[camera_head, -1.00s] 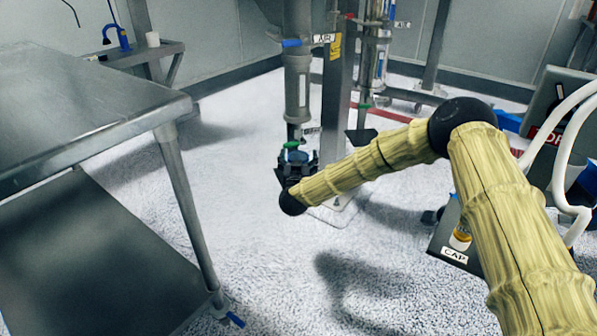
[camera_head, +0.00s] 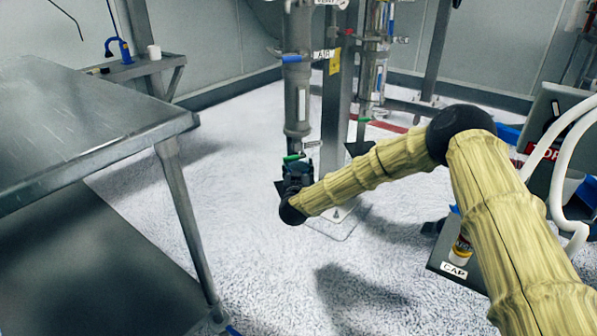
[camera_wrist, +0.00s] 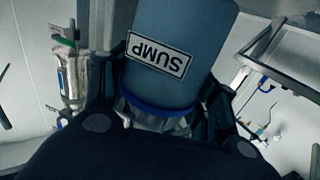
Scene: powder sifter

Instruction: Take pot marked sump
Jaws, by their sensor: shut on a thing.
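The pot marked SUMP is a dark blue-grey cylinder (camera_wrist: 195,35) with a blue ring at one end. Its white label shows upside down in the wrist view. My gripper (camera_wrist: 165,122) is shut on the pot, with a dark finger on each side of it. In the head view my gripper (camera_head: 296,178) is at the foot of the clear vertical column (camera_head: 297,100), just below a green-handled valve (camera_head: 293,157). The pot is mostly hidden there by the gripper, and I cannot tell whether it is still joined to the column.
A steel table (camera_head: 75,120) with a lower shelf stands at the left. A second column (camera_head: 372,70) and a steel post stand behind the first. A tray marked CAP (camera_head: 453,268) holds a small bottle at the right. White floor is clear between table and column.

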